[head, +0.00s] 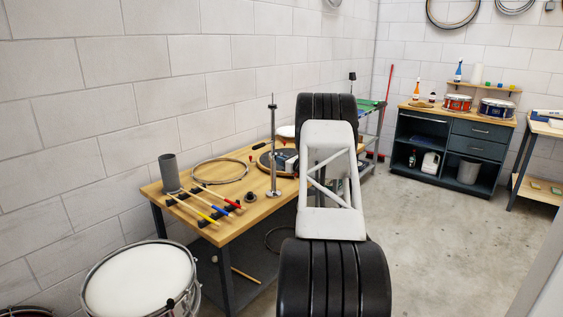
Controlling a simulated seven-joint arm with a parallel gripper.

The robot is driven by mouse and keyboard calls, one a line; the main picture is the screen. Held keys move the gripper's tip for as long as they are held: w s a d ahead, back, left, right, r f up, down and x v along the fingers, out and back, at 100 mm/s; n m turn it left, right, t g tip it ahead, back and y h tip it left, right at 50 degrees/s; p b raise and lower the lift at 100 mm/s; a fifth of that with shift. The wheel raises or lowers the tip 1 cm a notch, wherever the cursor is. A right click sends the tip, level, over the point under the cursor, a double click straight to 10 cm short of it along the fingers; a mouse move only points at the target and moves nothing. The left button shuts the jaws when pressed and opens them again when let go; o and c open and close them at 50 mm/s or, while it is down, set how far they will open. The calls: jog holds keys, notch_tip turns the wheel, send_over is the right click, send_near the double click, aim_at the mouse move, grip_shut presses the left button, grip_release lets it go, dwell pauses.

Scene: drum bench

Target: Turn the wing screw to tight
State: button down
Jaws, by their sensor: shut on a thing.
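In the head view, my arm rises in front of the right end of the wooden workbench (232,225) and covers part of it. My gripper cannot be made out; it is hidden behind my arm links or out of frame. I cannot pick out the wing screw. An upright metal rod stand (273,150) with a round foot stands on the bench, left of my arm. Behind it lies a dark-rimmed round piece (264,161), with a small pale and dark item partly covered by my arm.
A grey cylinder (170,172), a hoop (219,171) and coloured-handled tools (203,207) lie on the bench's left. A white-headed drum (140,281) stands at front left. A dark cabinet (486,143) with drums stands at back right; the floor (440,240) before it is clear.

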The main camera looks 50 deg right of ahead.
dwell(0.3)
jog(key=c, duration=1.2)
grip_release()
jog(key=shift+s, duration=0.1)
jog(key=shift+s, duration=3.8)
